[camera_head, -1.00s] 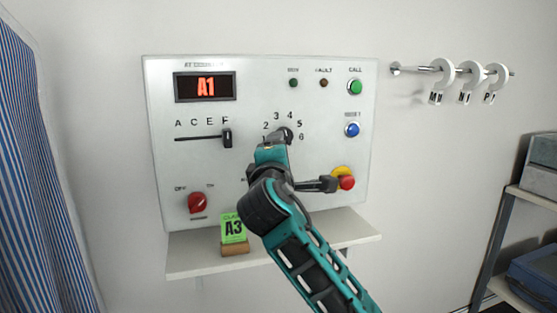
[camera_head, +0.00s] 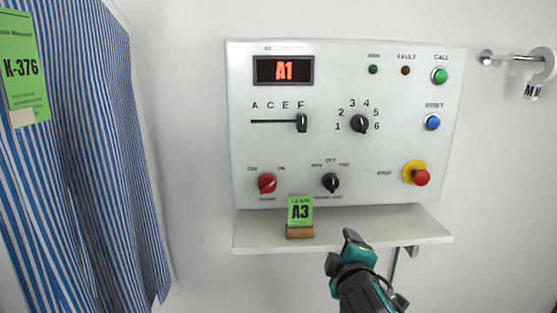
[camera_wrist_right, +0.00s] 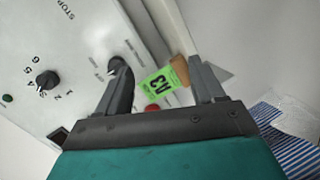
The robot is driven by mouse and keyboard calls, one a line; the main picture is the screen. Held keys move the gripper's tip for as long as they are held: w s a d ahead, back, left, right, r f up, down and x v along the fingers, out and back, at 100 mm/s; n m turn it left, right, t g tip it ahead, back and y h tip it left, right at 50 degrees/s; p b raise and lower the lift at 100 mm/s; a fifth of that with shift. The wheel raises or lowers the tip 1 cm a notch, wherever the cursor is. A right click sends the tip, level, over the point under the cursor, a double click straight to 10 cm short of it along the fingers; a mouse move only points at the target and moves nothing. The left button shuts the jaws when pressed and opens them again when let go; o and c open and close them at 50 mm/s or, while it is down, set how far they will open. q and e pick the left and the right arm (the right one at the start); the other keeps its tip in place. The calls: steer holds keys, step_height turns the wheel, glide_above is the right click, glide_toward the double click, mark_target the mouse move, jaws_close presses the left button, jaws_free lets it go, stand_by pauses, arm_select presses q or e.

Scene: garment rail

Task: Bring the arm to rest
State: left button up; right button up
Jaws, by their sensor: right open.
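My right gripper (camera_head: 352,241) is in front of the small shelf at the lower right of the head view, below the control panel (camera_head: 345,185). In the right wrist view its two fingers (camera_wrist_right: 157,76) stand apart with nothing held between them. The panel's display reads A1. The slider (camera_head: 301,123) is at the right end of its slot, by F. The numbered dial (camera_head: 359,124) and the black three-way knob (camera_head: 330,182) are clear of my gripper in the head view. My left gripper is not in view.
A white shelf (camera_head: 390,224) juts out under the panel and carries a green A3 claim card (camera_head: 300,211). A blue-striped garment (camera_head: 85,170) tagged K-376 hangs at left. A red stop button (camera_head: 421,177) sticks out at right. A rail (camera_head: 507,58) is at upper right.

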steer(key=s+d+f+m+g+y, duration=0.1)
steer(key=s+f+m, duration=0.4)
steer(key=s+f, duration=0.6)
steer(key=s+d+f+m+g+y, duration=0.2)
steer(key=s+f+m, duration=0.4)
steer(key=s+f, duration=0.6)
steer(key=s+g, duration=0.1)
steer(key=s, duration=0.2)
steer(key=shift+s+f+p, duration=0.15)
steer(key=shift+f+p, duration=0.1)
steer(key=shift+p, duration=0.05)
